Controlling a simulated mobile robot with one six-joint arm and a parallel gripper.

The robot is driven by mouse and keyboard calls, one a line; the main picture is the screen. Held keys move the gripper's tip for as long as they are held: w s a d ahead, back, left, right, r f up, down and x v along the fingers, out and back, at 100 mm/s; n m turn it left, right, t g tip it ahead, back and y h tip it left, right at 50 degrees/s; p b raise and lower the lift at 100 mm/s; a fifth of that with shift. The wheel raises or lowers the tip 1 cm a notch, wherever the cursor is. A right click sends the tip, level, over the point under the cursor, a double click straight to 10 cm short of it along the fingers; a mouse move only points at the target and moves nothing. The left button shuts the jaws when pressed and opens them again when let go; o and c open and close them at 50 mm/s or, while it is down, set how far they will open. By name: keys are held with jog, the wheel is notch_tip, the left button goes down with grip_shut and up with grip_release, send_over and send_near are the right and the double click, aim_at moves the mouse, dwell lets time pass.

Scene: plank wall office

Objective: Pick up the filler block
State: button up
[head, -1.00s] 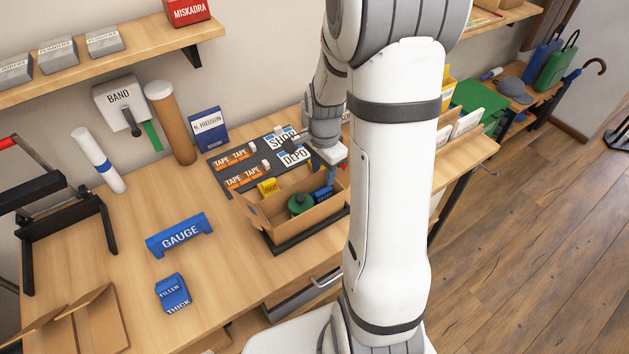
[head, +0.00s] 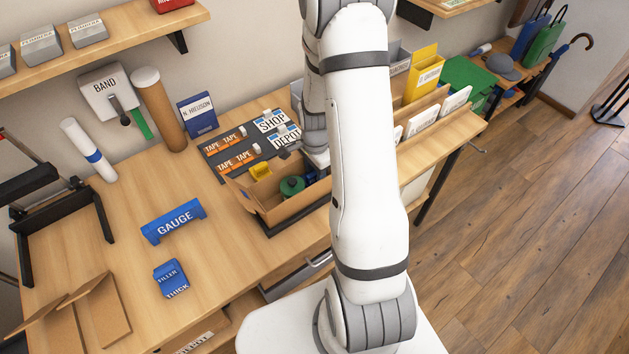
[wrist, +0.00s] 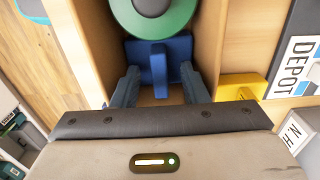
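A blue block (head: 171,279) lettered FILLER and THICK lies on the front left of the table. Another blue piece (wrist: 152,62), with a narrow raised ridge, lies in the open cardboard box (head: 270,222); no lettering on it can be read. My gripper (wrist: 160,75) is down at the box, its two fingers spread apart on either side of the ridge. I see clear gaps between fingers and ridge. In the head view my arm hides the fingers and most of the right end of the box.
A blue GAUGE piece (head: 173,221) stands left.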

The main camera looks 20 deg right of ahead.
grip_shut()
dwell(0.3)
jog(key=shift+r, duration=0.1)
dwell(0.4)
